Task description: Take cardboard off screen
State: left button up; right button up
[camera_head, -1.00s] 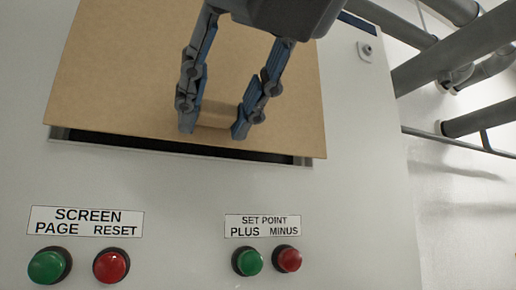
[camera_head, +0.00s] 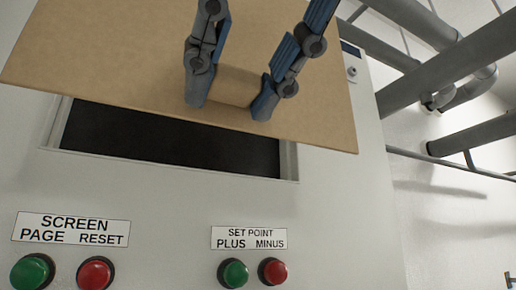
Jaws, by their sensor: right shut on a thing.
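The cardboard (camera_head: 120,60) is a flat brown sheet with a block-like handle (camera_head: 235,86) on its face. My right gripper (camera_head: 230,108) is shut on this handle, one finger on each side. The dark screen (camera_head: 170,138) sits in a recessed frame on the panel. Its lower part shows below the cardboard's bottom edge; its upper part is hidden behind the sheet. The cardboard is tilted, its right side lower, and stands off the panel. My left gripper is not in view.
The light grey panel (camera_head: 340,210) carries a green button (camera_head: 32,272) and a red button (camera_head: 96,273) at left, and another green (camera_head: 233,274) and red button (camera_head: 272,271) further right. Grey pipes (camera_head: 440,70) run along the wall at right.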

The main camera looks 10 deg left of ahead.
jog(key=shift+s+d, duration=0.55)
jog(key=shift+s, duration=0.25)
jog(key=shift+s+d, duration=0.55)
jog(key=shift+s, duration=0.2)
